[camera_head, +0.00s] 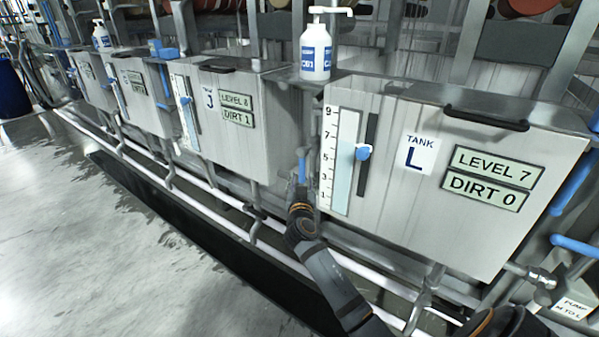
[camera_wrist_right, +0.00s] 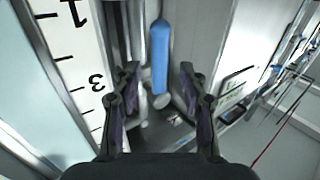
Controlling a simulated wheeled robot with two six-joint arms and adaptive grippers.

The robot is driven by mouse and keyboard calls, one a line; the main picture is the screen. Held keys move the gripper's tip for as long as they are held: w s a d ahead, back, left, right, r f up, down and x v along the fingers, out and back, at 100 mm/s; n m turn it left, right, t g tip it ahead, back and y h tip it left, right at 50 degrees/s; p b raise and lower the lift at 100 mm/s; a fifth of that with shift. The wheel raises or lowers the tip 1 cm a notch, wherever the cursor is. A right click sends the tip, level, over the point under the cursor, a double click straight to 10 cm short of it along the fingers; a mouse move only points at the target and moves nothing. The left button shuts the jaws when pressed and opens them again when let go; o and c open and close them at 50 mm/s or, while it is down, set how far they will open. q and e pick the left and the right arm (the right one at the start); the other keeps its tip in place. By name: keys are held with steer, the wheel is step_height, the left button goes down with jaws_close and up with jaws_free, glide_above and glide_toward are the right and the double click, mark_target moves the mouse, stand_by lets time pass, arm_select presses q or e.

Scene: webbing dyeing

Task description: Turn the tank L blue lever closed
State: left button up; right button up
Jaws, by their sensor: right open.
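Tank L (camera_head: 450,175) is a grey metal box whose label reads L, with signs for level 7 and dirt 0. A blue lever (camera_head: 303,165) stands roughly upright in the gap at the left side of tank L. It also shows in the right wrist view (camera_wrist_right: 160,50). My right gripper (camera_head: 299,190) is at the lever's lower part, partly hidden in the gap. In the right wrist view its two fingers (camera_wrist_right: 158,84) are apart, one on each side of the lever's lower end. Contact cannot be seen. My left gripper is not in view.
A level gauge (camera_head: 340,155) with a blue slider is on tank L's left front. Tank J (camera_head: 235,145) stands to the left, with white pipes (camera_head: 215,205) running below. A pump bottle (camera_head: 316,55) stands on the ledge. Blue pipes (camera_head: 574,185) are right of tank L.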

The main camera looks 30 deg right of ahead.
mark_target(302, 172)
steer(key=x, duration=0.5)
steer(key=shift+w+d, duration=0.25)
steer(key=shift+c, duration=0.3)
jaws_close()
